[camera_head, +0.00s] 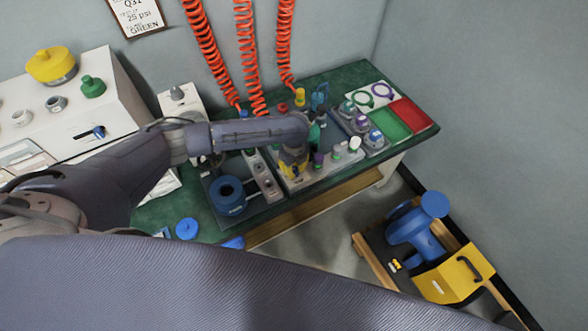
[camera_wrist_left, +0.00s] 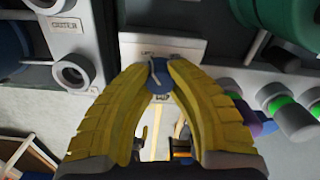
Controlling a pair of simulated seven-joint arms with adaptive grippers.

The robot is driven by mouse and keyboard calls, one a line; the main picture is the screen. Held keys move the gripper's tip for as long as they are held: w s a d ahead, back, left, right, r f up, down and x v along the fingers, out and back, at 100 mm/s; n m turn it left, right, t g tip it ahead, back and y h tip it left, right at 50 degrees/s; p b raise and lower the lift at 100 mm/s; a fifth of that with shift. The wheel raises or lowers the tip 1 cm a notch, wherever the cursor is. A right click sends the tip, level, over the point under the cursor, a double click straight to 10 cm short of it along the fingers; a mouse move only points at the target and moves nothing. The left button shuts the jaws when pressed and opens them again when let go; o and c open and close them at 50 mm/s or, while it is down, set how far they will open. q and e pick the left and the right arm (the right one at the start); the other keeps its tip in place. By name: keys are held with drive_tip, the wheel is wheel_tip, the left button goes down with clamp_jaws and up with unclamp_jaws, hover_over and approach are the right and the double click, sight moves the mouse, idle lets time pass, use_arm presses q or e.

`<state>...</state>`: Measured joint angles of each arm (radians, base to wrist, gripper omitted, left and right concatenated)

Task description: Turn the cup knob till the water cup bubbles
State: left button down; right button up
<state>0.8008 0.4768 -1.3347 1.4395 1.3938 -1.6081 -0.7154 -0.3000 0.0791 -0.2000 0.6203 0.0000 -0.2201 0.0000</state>
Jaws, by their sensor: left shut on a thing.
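My left gripper (camera_head: 294,168) reaches down from the left onto the fixtures on the green bench, its yellow fingers pointing downward. In the wrist view, the left gripper (camera_wrist_left: 160,70) has its two fingertips closed on the sides of a small blue knob (camera_wrist_left: 158,82). The knob has a pale bar across its top and sits by a light plate with small lettering. In the head view, my gripper and arm hide the knob. I cannot pick out the water cup for certain or see any bubbles. My right gripper is not in view.
A grey block marked CENTER (camera_wrist_left: 62,24) with round sockets stands left of the fingers. A blue cylinder (camera_head: 228,193) stands near the bench front. Orange coiled hoses (camera_head: 243,50) hang behind.

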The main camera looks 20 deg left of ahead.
sight(294, 169)
use_arm(q)
drive_tip(key=shift+m, duration=0.4)
drive_tip(key=c, duration=1.1)
unclamp_jaws()
drive_tip(key=shift+o, duration=0.2)
drive_tip(key=shift+r, duration=0.1)
wheel_tip(294, 169, up, 12)
